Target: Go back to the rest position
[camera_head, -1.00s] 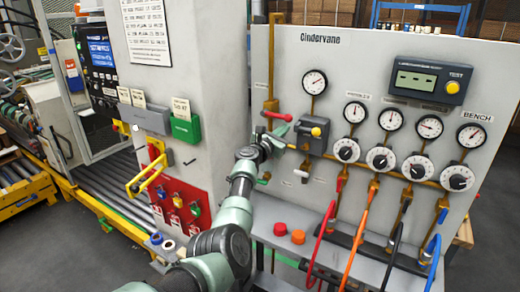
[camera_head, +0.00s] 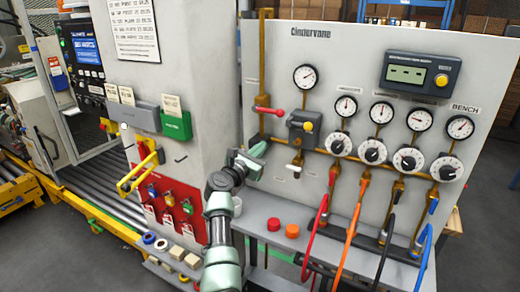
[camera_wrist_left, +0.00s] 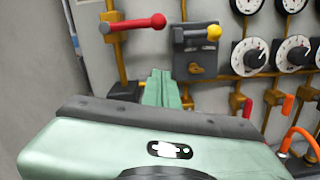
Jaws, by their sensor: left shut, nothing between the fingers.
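My left gripper (camera_head: 258,149) is in front of the grey Cindervane panel (camera_head: 395,38), a little below and left of a red-handled lever (camera_head: 275,112). Its green fingers are together with nothing between them. In the left wrist view the shut fingers (camera_wrist_left: 161,88) show below the red lever (camera_wrist_left: 140,23) and left of a grey valve block with a yellow knob (camera_wrist_left: 214,32). They look apart from both. My right gripper is not in view.
A shelf (camera_head: 262,207) with red and orange caps (camera_head: 292,230) runs below the panel. Colored hoses hang at the right. A grey column with a yellow handle (camera_head: 139,172) and a red lockout board (camera_head: 165,205) stands left of my arm.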

